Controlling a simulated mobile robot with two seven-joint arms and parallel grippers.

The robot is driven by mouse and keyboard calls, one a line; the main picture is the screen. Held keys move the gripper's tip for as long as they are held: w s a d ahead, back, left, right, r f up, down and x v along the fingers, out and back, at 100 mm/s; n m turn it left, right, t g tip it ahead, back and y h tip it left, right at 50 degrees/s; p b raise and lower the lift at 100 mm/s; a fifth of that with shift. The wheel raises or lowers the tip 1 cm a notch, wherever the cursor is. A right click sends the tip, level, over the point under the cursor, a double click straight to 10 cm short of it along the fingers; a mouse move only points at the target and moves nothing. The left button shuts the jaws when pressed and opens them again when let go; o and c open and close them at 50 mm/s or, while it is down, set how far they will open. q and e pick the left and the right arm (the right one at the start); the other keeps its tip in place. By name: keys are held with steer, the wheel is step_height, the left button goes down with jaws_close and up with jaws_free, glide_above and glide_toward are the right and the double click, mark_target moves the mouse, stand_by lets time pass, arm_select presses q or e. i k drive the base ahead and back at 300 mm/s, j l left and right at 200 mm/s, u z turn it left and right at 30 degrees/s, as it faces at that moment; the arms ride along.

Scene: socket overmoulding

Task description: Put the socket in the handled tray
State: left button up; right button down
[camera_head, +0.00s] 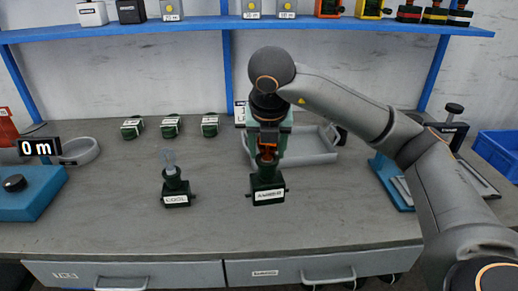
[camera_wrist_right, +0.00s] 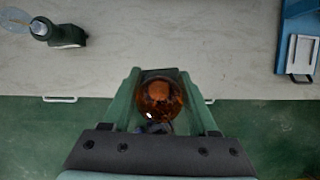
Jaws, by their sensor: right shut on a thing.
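My right gripper (camera_head: 267,157) comes down from above, shut on an amber bulb (camera_wrist_right: 160,95). The bulb sits above a dark green socket (camera_head: 267,190) with a white label that seems to read AMBER. I cannot tell whether this socket touches the table. A grey, shallow tray (camera_head: 318,158) lies just behind my gripper, which partly hides it. A second dark green socket (camera_head: 176,190), labelled COOL, stands upright to the left with a clear bulb (camera_head: 168,158) on top. It also shows in the wrist view (camera_wrist_right: 66,36). My left gripper is not in view.
Several small green labelled blocks (camera_head: 170,126) stand at the back left. A blue device (camera_head: 30,192) with a knob is at the left edge, and a blue-based press (camera_head: 392,180) stands at the right. The table front is clear. A blue shelf (camera_head: 180,30) runs above.

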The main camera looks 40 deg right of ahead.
mark_target(309, 153)
steer(key=l, duration=0.65)
steer(key=i+l, duration=0.1)
steer(key=l, duration=0.55)
